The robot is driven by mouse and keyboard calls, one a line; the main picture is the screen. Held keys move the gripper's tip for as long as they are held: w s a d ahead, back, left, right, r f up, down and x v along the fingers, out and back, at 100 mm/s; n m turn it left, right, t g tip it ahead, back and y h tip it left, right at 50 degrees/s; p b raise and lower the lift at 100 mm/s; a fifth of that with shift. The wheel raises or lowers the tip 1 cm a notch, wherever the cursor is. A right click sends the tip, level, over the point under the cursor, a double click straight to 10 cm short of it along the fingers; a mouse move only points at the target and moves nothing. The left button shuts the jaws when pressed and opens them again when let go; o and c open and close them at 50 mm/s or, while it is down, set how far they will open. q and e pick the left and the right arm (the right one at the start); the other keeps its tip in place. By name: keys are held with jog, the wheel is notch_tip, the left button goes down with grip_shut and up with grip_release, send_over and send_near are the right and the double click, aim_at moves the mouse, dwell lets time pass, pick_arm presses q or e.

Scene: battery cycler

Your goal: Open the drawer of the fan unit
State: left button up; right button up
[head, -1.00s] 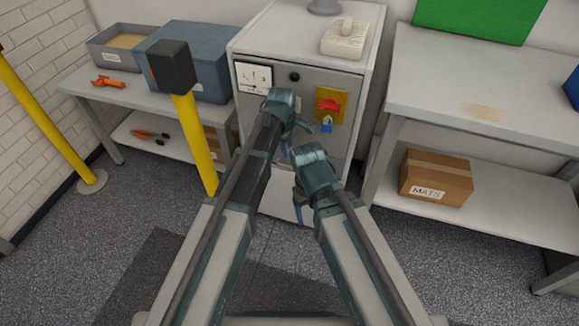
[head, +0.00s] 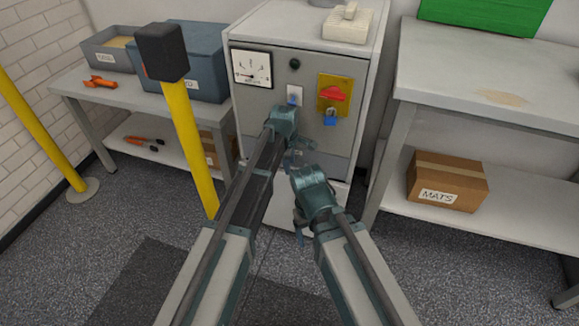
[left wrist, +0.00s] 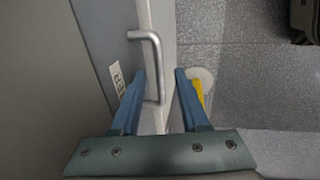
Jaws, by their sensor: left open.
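The fan unit (head: 262,112) is a pale cabinet with a grey front, standing at the centre of the head view. The drawer (head: 339,192) is its light lower front, largely hidden behind my arms. In the left wrist view a silver bar handle (left wrist: 156,60) stands out from the unit. My left gripper (left wrist: 160,72) is open, with its blue fingers on either side of the handle in the picture; the left finger looks nearer. I cannot tell whether they touch it. In the head view my left gripper (head: 303,150) is before the unit's lower front. My right gripper (head: 300,236) hangs lower; its jaws are unclear.
The front carries a gauge (head: 252,68), a white switch (head: 295,95), and a red handle (head: 333,93) with a blue padlock (head: 330,117). A yellow post (head: 190,140) stands left of my left arm. A bench (head: 470,120) stands right.

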pick_arm(q)
grip_shut()
dwell(1.4)
